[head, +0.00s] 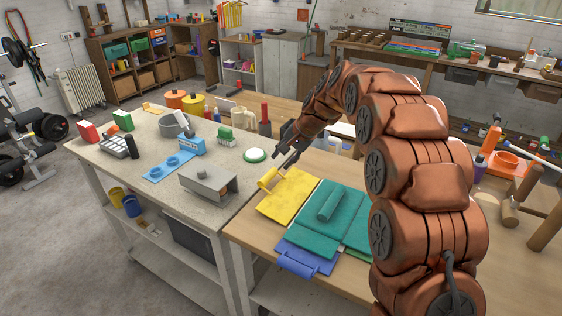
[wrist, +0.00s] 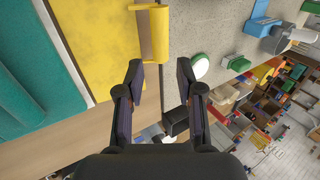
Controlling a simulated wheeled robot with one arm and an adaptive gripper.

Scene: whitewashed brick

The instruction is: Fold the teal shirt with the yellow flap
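The teal shirt (head: 307,232) lies flat in the middle of a folding board, with a rolled teal piece (head: 329,204) on top. The yellow flap (head: 289,198) lies flat to its upper left and has a raised yellow bar (head: 268,179) at its outer edge. In the wrist view, the teal shirt (wrist: 25,85) is at left, beside the yellow flap (wrist: 95,45), and the yellow bar (wrist: 153,35) is just ahead of my fingertips. My gripper (head: 283,166) is open and empty, close above the bar; contact cannot be told. It also shows in the wrist view (wrist: 160,70).
A blue flap (head: 303,262) lies at the board's front, and a green panel (head: 357,236) is partly hidden by my arm. A grey bench (head: 222,170) at left carries a green-and-white round thing (head: 255,155) and a grey metal box (head: 208,184). Bare wood (head: 262,234) shows at the board's left.

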